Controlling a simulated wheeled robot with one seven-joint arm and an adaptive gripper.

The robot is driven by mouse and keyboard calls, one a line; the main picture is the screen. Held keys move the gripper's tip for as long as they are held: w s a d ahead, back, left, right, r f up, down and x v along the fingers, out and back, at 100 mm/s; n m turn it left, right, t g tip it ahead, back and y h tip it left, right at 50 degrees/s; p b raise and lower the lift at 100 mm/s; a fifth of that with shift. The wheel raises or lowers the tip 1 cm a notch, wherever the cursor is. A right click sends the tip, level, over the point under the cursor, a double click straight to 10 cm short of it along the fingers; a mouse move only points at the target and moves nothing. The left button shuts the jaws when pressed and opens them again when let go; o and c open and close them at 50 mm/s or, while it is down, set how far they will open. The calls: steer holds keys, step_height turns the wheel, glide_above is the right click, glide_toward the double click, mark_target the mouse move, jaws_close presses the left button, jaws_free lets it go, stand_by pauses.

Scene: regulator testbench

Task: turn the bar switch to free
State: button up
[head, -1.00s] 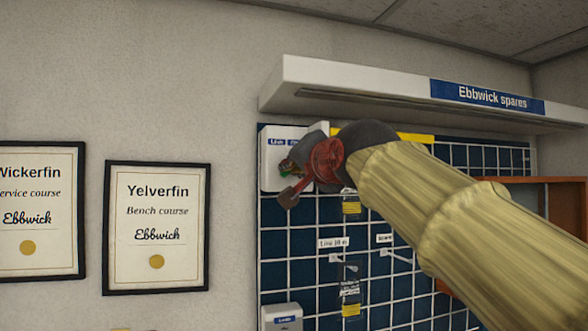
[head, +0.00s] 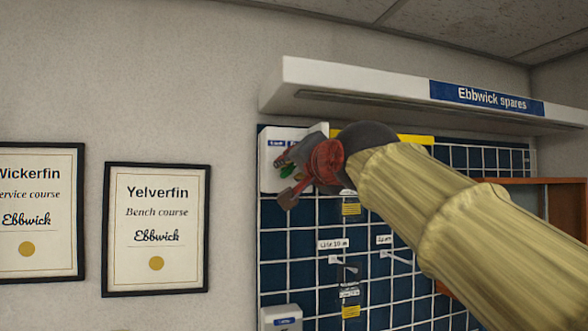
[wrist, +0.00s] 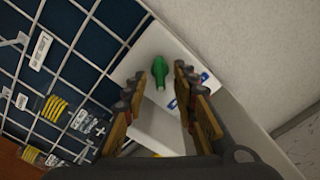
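The bar switch (wrist: 160,72) is a small green bar on a white box (wrist: 146,47). In the wrist view it stands nearly upright in the picture, with blue labels on the box to its right. My gripper (wrist: 157,80) is open, with one finger to the left of the bar and one to the right. Gaps show between the bar and both fingers. The gripper hides part of the box, and the label text is too small to read fully.
A blue grid panel (head: 290,240) with hooks and hanging packets lies below and around the box. A white shelf (head: 350,88) marked "Ebbwick spares" juts out just above my arm. Framed certificates (head: 156,228) hang on the wall at left.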

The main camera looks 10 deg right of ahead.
steer(key=s+d, duration=0.2)
steer(key=s, duration=0.9)
steer(key=shift+s+d, duration=0.2)
steer(key=shift+s, duration=0.15)
